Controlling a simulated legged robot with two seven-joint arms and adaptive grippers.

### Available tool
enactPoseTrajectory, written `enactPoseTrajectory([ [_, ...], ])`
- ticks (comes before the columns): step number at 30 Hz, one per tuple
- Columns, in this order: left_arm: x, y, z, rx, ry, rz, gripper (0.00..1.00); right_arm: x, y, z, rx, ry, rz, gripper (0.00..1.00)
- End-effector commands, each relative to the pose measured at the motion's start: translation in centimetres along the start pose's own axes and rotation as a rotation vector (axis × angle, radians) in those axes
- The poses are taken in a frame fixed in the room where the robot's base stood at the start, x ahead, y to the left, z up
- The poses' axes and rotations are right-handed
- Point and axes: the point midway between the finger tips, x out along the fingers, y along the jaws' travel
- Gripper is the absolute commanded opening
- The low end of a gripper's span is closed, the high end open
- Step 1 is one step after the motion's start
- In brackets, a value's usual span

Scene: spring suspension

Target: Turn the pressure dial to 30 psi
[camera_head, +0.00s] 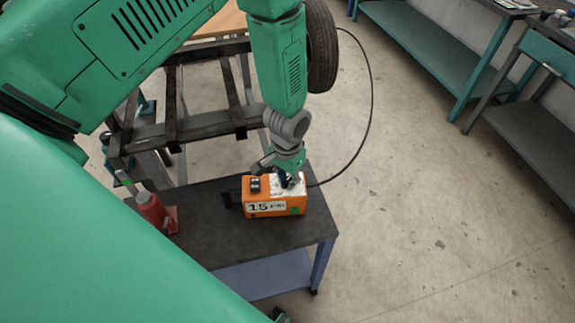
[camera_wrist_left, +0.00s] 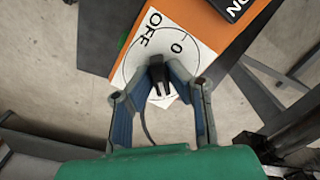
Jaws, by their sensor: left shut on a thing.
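The orange pressure box (camera_head: 262,211) stands on a dark-topped bench, and its front display (camera_head: 264,207) reads 15 psi. My left gripper (camera_head: 287,181) reaches down from above onto the right part of the box's top. In the left wrist view the white dial plate (camera_wrist_left: 187,30) shows OFF and 0 markings around a black knob (camera_wrist_left: 157,73). The left gripper (camera_wrist_left: 160,80) is shut on this knob, with a finger on each side. In the head view the gripper hides most of the knob. My right gripper is not in view.
A black switch (camera_head: 255,184) sits on the box's top left. A red bottle-like item (camera_head: 152,210) stands at the bench's (camera_head: 215,250) left. A black hose (camera_head: 370,95) curves from the box toward a tyre (camera_head: 322,45). Open floor lies to the right.

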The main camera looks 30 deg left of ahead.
Motion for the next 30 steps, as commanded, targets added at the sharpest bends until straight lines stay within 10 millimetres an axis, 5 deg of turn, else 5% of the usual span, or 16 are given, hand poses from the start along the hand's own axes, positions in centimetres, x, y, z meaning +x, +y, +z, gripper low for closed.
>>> enactPoseTrajectory([
  [4, 0.0, 0.0, 0.0, -0.001, 0.000, 0.000, 0.00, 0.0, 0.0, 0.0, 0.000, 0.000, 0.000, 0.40],
  [6, 0.0, 0.0, 0.0, -0.001, 0.000, 0.000, 0.33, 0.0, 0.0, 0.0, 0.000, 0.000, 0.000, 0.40],
  [19, -0.8, 0.0, 0.0, -0.002, 0.001, 0.000, 0.33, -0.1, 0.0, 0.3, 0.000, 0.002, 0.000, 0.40],
  [30, -8.2, 0.0, -0.2, -0.002, 0.004, 0.000, 0.33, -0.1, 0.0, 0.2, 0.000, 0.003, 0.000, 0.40],
])
